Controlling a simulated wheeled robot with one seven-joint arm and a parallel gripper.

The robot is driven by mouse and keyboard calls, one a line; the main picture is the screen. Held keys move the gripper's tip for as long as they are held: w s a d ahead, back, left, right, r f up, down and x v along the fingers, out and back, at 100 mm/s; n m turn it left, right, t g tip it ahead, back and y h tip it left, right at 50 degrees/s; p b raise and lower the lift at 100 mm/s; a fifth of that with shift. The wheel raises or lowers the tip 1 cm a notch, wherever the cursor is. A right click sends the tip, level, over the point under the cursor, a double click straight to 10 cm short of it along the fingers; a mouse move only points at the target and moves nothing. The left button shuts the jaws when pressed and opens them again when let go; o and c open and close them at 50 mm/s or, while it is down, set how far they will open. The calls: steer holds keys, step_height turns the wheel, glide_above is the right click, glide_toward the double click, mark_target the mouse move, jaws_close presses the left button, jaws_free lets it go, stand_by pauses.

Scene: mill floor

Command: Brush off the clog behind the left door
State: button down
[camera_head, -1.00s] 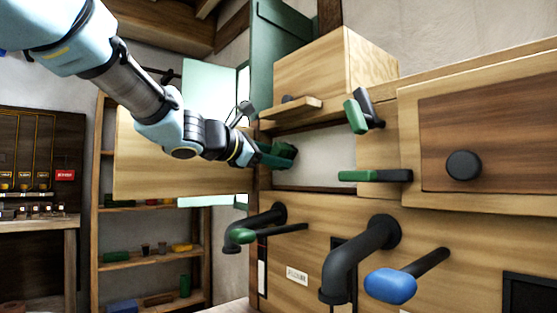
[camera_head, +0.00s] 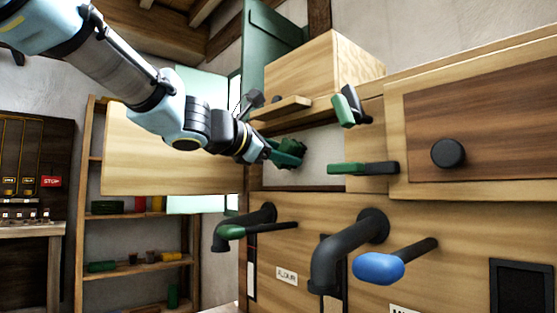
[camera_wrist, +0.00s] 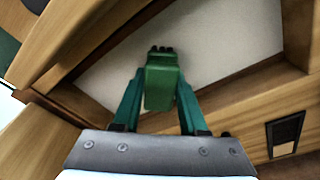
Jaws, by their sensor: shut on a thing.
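My gripper (camera_head: 270,152) is shut on a green brush (camera_wrist: 161,82) with a dark tip. In the wrist view the brush stands between the two green fingers and points away from me. The head view shows the brush (camera_head: 290,148) in front of or inside the pale opening (camera_head: 322,168) in the wooden front. A light wooden door panel (camera_head: 165,150) stands swung open left of the opening. I cannot make out a clog; the brush and gripper hide part of the opening.
A wooden box (camera_head: 300,75) with a ledge sits above the opening. Green-gripped levers (camera_head: 350,168) stick out to its right, near a dark door with a black knob (camera_head: 448,153). Black pipes (camera_head: 345,250) and a blue-ended handle (camera_head: 378,268) jut out below. Shelves stand behind at left.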

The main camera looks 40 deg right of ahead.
steer(key=shift+s+b, duration=0.3)
steer(key=shift+s, duration=0.35)
steer(key=shift+w, duration=0.15)
steer(key=shift+w+d, duration=0.15)
steer(key=shift+w, duration=1.65)
steer(key=shift+w+d, duration=0.15)
steer(key=shift+w, duration=1.6)
steer(key=shift+w+a+b, duration=0.15)
steer(key=shift+a+b, duration=0.65)
steer(key=shift+a, duration=2.15)
steer(key=shift+a, duration=0.1)
